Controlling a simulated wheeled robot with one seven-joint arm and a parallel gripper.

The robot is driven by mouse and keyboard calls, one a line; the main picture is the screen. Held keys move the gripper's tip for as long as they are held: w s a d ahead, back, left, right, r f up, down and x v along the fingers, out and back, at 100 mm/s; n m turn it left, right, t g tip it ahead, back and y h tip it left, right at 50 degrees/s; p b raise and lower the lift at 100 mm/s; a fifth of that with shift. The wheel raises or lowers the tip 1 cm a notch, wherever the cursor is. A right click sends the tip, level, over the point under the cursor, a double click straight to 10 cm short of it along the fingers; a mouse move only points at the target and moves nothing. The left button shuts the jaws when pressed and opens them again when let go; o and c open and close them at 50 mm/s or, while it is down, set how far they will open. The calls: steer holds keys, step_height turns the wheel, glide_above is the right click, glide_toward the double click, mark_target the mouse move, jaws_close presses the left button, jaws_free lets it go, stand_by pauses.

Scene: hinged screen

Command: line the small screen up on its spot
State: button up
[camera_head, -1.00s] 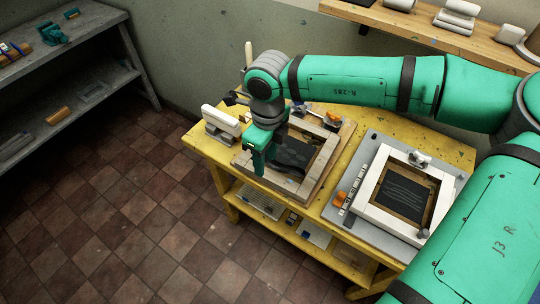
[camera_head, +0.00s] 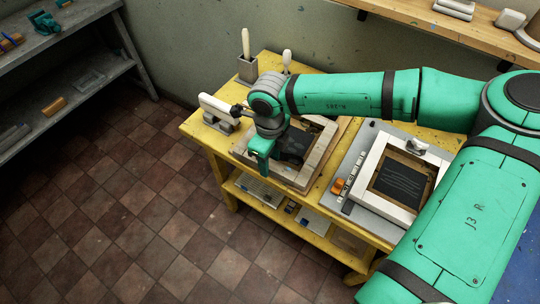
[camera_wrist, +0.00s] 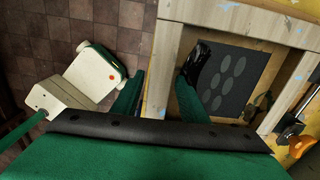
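The wooden-framed screen (camera_head: 310,170) lies on the left part of the yellow table, with a dark panel (camera_head: 292,145) inside its frame. In the wrist view its pale frame (camera_wrist: 225,15) surrounds the panel (camera_wrist: 232,80), which bears grey ovals. My gripper (camera_head: 262,152) is low at the frame's left side. In the wrist view my gripper (camera_wrist: 160,95) has its fingers apart, with the frame's side rail between them; whether they touch it is unclear. A second, white-framed screen (camera_head: 368,168) lies on a grey board to the right. My wrist hides part of the wooden frame.
A brush holder (camera_head: 247,70) stands behind. Open floor is left of the table.

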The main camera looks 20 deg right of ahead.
steer(key=c, duration=0.8)
steer(key=shift+w+d, duration=0.4)
steer(key=shift+w, duration=0.25)
steer(key=shift+w+d, duration=0.15)
steer(key=shift+d, duration=0.3)
steer(key=shift+w+d+m, duration=0.3)
steer(key=shift+w+d, duration=0.35)
steer(key=shift+w, duration=0.35)
stand_by(0.3)
steer(key=shift+w+d, duration=0.25)
steer(key=shift+d, duration=0.15)
steer(key=shift+a, duration=0.1)
stand_by(0.9)
